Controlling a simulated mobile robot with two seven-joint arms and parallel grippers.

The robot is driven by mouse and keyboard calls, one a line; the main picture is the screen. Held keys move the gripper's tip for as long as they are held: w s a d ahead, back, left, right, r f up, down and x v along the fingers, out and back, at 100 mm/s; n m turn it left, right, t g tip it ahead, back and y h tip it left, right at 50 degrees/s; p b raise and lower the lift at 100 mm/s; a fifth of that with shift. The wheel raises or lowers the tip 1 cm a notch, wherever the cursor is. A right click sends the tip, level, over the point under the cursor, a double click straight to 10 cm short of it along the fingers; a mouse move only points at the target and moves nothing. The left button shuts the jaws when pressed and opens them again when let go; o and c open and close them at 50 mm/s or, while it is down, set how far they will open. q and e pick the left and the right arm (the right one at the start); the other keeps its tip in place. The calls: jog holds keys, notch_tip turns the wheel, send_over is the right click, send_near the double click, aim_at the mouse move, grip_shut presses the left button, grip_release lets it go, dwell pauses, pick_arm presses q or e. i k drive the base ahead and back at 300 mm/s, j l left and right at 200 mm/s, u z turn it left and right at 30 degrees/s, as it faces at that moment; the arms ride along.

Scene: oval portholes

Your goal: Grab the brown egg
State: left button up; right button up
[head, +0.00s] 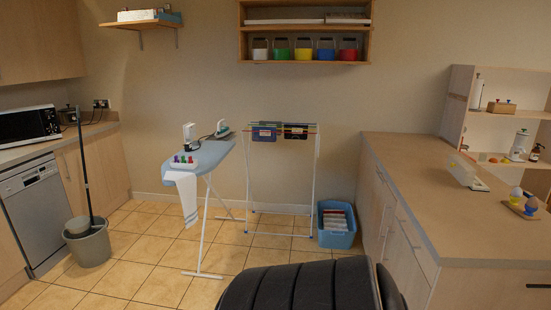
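A brown egg (532,202) sits on the worktop at the right side of the head view, close to the picture's right edge. It appears to rest in a small bluish cup on a thin brown board (521,211). A pale egg-like item (517,191) with a yellow lower part stands just to its left on the same board. Neither of my grippers shows in the view.
The wooden worktop (430,190) has bare room left of the board. A white device (467,174) stands behind it, before open shelves (500,117). A blue basket (336,228), an ironing board (205,155) and a drying rack (283,180) stand left of the counter.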

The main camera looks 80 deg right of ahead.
aim_at(533, 202)
jog(key=z, duration=3.25)
jog(key=i+z, duration=0.15)
jog(key=z, duration=0.25)
jog(key=i+j+z, duration=0.1)
jog(key=z, duration=0.25)
jog(key=i+j+z, duration=0.15)
jog(key=z, duration=0.25)
jog(key=i, duration=0.1)
